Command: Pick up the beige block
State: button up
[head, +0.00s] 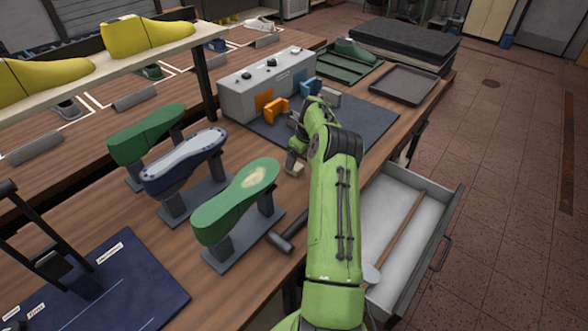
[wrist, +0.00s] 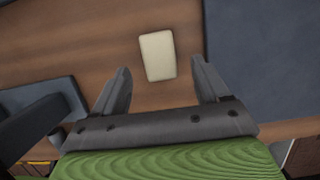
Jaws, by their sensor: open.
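The beige block (wrist: 157,56) lies flat on the wooden table in the wrist view, a small pale rectangle with rounded corners. In the head view the beige block (head: 294,169) shows beside my green arm, partly hidden by it. My gripper (wrist: 161,82) is open, with its two dark fingers spread apart. In the head view my gripper is mostly hidden by my arm.
A dark mat (wrist: 264,55) lies right of the block. Green shoe lasts (head: 238,203) and a blue one (head: 184,162) stand on grey stands to the left. A hammer (head: 288,233) lies near the front edge. A grey control box (head: 268,84) stands behind. An open drawer (head: 408,235) juts out right.

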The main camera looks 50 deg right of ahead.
jog(key=x, duration=0.4)
jog(key=shift+w+f, duration=0.15)
jog(key=shift+f, duration=0.15)
jog(key=shift+r, duration=0.1)
jog(key=c, duration=1.1)
notch_tip(320, 180, up, 10)
jog(key=shift+p, duration=0.5)
